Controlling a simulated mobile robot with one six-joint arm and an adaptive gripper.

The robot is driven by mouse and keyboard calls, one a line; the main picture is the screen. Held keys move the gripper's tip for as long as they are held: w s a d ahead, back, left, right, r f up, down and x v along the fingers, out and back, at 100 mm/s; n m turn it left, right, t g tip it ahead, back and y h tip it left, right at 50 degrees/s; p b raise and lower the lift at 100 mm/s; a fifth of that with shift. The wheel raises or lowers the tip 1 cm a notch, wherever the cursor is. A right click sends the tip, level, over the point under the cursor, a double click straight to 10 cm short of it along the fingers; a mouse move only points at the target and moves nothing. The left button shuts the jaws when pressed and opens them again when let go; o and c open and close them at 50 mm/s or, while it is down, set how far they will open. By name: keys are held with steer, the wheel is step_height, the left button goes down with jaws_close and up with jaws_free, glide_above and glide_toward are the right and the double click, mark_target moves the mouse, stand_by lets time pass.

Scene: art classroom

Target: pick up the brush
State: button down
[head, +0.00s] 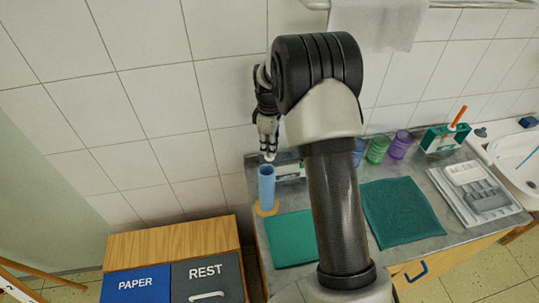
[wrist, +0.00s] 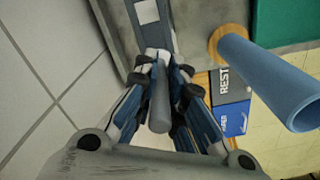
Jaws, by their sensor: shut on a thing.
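My gripper (wrist: 160,68) is shut on a plain grey rod in the wrist view, which I take for the brush (wrist: 160,105). The rod lies lengthwise between the fingers; no bristles can be made out. In the head view my gripper (head: 268,150) points down, above and just behind a blue cylinder (head: 266,188) near the wall. What it holds is too small to make out there. The blue cylinder (wrist: 270,80) stands right of the fingers in the wrist view, apart from them, on a round wooden base (wrist: 217,42).
The grey counter (head: 438,202) bears two green mats (head: 291,238) (head: 402,210), green and purple cups (head: 377,149) (head: 400,145), a green box (head: 445,138) and a grey tray (head: 480,193). The tiled wall (head: 150,110) is close behind. PAPER and REST bins (head: 136,284) (head: 207,275) stand left.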

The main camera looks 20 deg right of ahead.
step_height(320, 180, up, 20)
steer(key=p, duration=0.6)
